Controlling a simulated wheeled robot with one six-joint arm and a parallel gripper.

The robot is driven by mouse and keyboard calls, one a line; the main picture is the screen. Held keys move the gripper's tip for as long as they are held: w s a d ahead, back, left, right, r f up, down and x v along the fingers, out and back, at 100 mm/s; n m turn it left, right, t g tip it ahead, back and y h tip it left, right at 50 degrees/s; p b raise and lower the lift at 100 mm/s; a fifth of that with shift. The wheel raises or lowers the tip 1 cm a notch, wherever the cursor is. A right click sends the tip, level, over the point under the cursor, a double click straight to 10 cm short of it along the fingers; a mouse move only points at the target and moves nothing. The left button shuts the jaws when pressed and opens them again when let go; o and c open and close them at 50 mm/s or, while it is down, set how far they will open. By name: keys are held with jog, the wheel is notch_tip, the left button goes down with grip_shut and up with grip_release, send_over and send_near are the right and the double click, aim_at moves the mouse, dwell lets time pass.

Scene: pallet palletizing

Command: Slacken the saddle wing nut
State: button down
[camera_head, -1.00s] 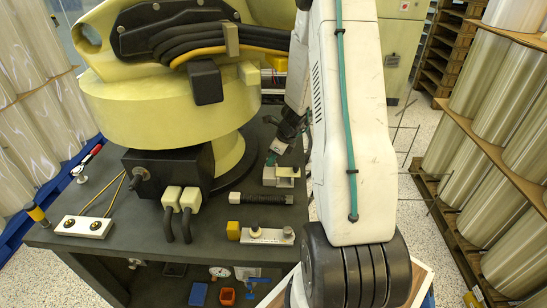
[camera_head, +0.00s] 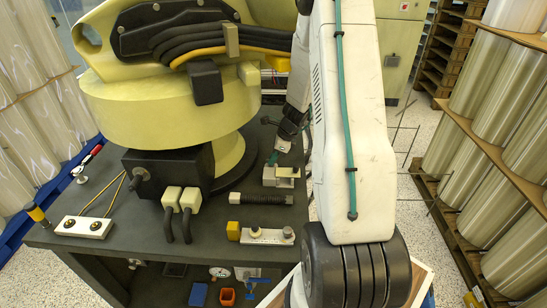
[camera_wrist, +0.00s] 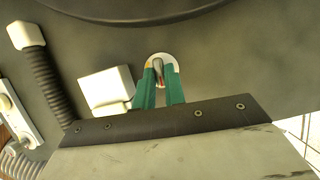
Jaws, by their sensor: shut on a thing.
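My gripper (camera_wrist: 160,88) has green fingers, which close on a small grey and reddish piece (camera_wrist: 158,68), seemingly the wing nut, in the wrist view. A pale round part lies behind it. A cream block (camera_wrist: 107,90) is just left of the fingers. In the head view my gripper (camera_head: 272,158) points down at the back edge of the grey and cream saddle block (camera_head: 283,174) on the dark bench. The wing nut itself is too small or hidden to make out there.
A black corrugated hose (camera_head: 263,198) with a pale end lies in front of the saddle on the bench (camera_head: 140,225). A metal plate with knobs (camera_head: 266,237) and a yellow block (camera_head: 233,231) are nearer. The large yellow machine (camera_head: 165,105) stands at the left.

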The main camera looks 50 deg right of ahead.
jog(key=c, duration=1.5)
grip_release()
jog(key=shift+o, duration=0.2)
jog(key=v, duration=0.7)
jog(key=shift+r, duration=0.35)
jog(key=shift+s+d, duration=0.1)
jog(key=s+a+r+n+h, duration=0.1)
jog(key=s+a+r+n, duration=0.6)
jog(key=a+n, duration=0.2)
jog(key=s+a+r+n+g+h, duration=0.1)
jog(key=s+a+r+n, duration=0.7)
jog(key=a+n, duration=0.2)
jog(key=s+a+r+n+g, duration=0.1)
jog(key=s+a+r+n, duration=0.7)
jog(key=a, duration=0.4)
jog(key=shift+s+a+n+h, duration=0.3)
jog(key=shift+n+h, duration=0.1)
jog(key=shift+n, duration=0.3)
